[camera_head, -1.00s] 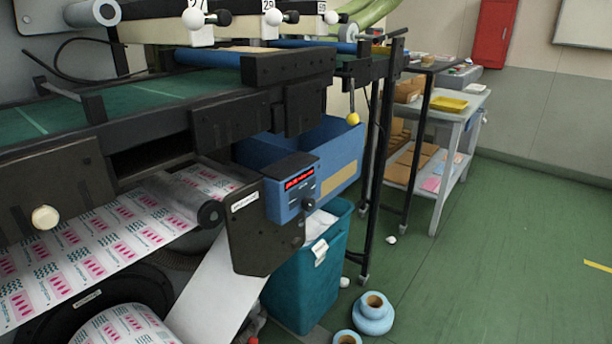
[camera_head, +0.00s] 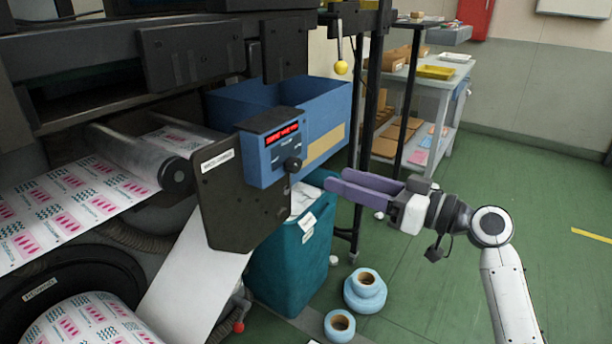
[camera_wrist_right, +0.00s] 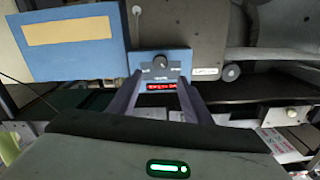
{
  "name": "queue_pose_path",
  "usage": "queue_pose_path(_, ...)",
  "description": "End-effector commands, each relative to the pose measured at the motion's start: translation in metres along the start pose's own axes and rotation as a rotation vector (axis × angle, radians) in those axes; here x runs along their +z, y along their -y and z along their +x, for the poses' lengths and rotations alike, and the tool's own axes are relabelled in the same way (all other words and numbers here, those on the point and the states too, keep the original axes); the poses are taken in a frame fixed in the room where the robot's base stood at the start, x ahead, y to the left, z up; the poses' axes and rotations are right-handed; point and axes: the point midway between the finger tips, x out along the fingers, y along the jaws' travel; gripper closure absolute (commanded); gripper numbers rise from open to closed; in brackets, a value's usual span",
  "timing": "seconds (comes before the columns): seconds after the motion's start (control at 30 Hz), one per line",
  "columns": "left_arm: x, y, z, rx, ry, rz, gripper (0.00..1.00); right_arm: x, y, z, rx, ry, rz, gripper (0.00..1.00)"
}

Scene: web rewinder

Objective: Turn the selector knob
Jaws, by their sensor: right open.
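The selector knob (camera_head: 292,164) is a small dark round knob on the lower front of a blue control box (camera_head: 268,159) with a red lit display. The box is fixed to a dark plate (camera_head: 235,205). My right gripper (camera_head: 334,183) has purple fingers and stands to the right of the knob, apart from it. In the right wrist view the knob (camera_wrist_right: 159,61) lies beyond and between the two open fingers (camera_wrist_right: 158,88), with nothing held. The view there is upside down, with the display below the knob. My left gripper is not in view.
A blue bin (camera_head: 335,105) sits behind the control box, and a teal waste bin (camera_head: 290,262) stands below it. Printed web (camera_head: 75,205) runs at left. Blue rolls (camera_head: 365,290) lie on the floor. A yellow-ended lever (camera_head: 341,67) hangs above. The green floor at right is open.

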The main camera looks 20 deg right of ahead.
Motion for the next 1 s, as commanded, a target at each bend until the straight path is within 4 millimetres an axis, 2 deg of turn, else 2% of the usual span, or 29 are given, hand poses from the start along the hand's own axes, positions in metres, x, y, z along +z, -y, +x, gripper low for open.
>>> queue_pose_path(0.3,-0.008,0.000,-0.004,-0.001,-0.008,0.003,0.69,-0.001,0.002,0.057,-0.004,-0.002,0.006,0.55)
queue_pose_path(0.5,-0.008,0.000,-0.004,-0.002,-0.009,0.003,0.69,0.000,0.001,0.086,-0.001,0.000,0.006,0.55)
queue_pose_path(0.7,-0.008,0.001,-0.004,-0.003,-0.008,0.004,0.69,0.001,0.001,0.097,0.000,0.002,0.003,0.55)
queue_pose_path(0.93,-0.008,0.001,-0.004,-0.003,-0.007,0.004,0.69,0.001,0.001,0.097,0.001,0.003,0.003,0.55)
queue_pose_path(1.0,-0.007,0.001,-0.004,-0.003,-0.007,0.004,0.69,0.001,0.001,0.097,0.001,0.003,0.003,0.65)
